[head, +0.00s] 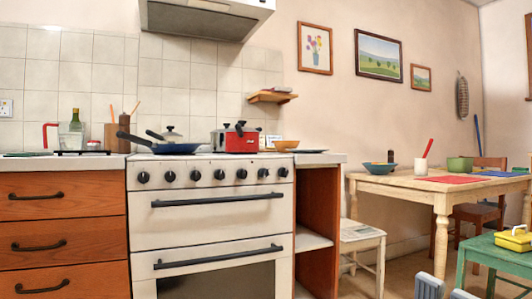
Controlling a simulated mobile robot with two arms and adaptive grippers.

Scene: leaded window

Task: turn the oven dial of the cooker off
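The white cooker (215,222) stands left of centre in the head view, with its front facing me. A row of black dials (219,174) runs along its upper front panel. I cannot tell by marking which one is the oven dial, and their settings are too small to read. Below are two black bar handles; the lower door has a dark window. My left gripper is not in view.
A blue pan (177,148) and a red pot (241,140) stand on the cooker top. Wooden drawers (62,205) flank it on the left, an open shelf unit (318,215) on the right. A dining table (440,188), white stool (360,241) and green table (495,252) stand right.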

